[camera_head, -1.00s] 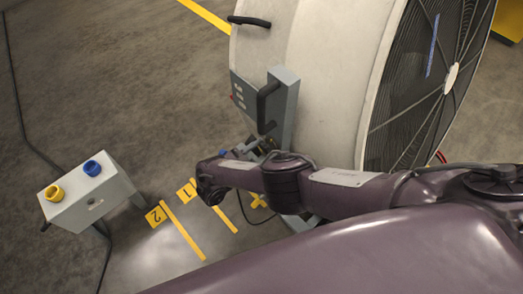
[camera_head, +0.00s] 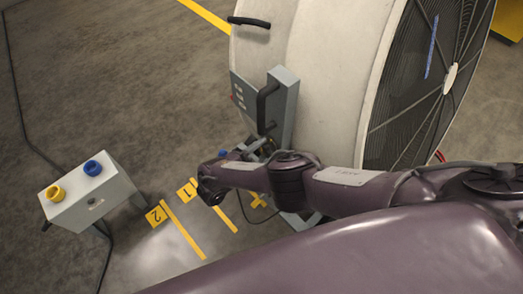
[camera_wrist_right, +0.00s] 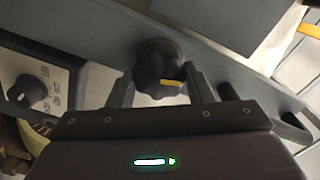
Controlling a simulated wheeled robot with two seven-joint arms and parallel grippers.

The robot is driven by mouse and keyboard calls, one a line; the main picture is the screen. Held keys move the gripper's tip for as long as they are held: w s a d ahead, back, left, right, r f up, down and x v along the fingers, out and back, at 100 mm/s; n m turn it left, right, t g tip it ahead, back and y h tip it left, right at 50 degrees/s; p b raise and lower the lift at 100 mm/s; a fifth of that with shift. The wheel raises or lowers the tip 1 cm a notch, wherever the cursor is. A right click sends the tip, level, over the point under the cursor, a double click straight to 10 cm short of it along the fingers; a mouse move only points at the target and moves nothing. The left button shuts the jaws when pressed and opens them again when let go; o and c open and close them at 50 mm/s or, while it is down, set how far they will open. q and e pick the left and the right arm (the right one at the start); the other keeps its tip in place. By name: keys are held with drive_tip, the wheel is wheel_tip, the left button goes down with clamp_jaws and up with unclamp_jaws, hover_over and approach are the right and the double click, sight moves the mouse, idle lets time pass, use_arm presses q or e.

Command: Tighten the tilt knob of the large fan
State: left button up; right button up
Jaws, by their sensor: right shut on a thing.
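The large fan (camera_head: 335,70) is a big pale drum with a dark grille on its right side, held by a grey bracket (camera_head: 283,100). The tilt knob (camera_wrist_right: 158,66) is black and lobed with a yellow mark, set on a grey bar in the right wrist view. My right gripper (camera_wrist_right: 163,88) is shut on the knob, one finger on each side of it. In the head view the knob is hidden, and my right gripper (camera_head: 257,147) shows only partly behind my arm, by the lower end of the bracket. My left gripper is out of view.
A control panel with a small dark dial (camera_wrist_right: 27,91) sits left of the knob. A grey box (camera_head: 90,190) with a yellow and a blue knob stands at the left. Yellow floor marks (camera_head: 185,228) lie between. A cable crosses the floor.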

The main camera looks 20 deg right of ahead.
drive_tip(key=shift+m, duration=1.2)
drive_tip(key=o, duration=1)
